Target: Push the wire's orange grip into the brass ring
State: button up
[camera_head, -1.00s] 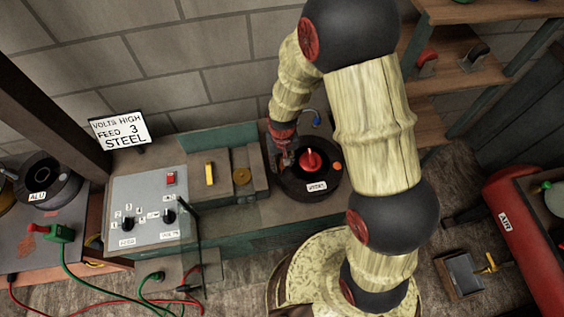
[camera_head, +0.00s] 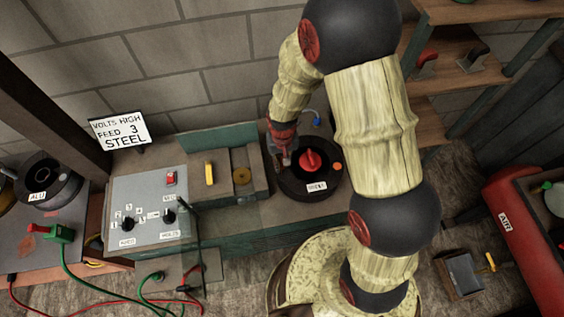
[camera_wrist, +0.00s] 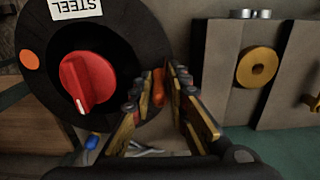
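The wire's orange grip (camera_wrist: 158,87) is a small orange piece at the edge of the black steel spool, seen in the wrist view. My gripper (camera_wrist: 162,78) has its two fingers on either side of it, with a gap visible on the right; the fingers look open. In the head view my gripper (camera_head: 284,161) is low at the spool's left edge, and the grip cannot be made out there. The brass ring (camera_head: 242,176) is on the feeder block left of the spool; in the wrist view the ring (camera_wrist: 257,67) is at right, apart from my fingers.
The steel spool (camera_head: 312,187) has a red knob (camera_head: 311,160) at its centre and an orange dot (camera_head: 337,167). A yellow lever (camera_head: 209,173) stands left of the ring. A grey control panel (camera_head: 148,205) is further left, near a sign (camera_head: 119,130).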

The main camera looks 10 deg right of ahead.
grip_shut()
dwell(0.4)
jog(key=shift+r+p, duration=2.15)
jog(key=shift+r, duration=0.85)
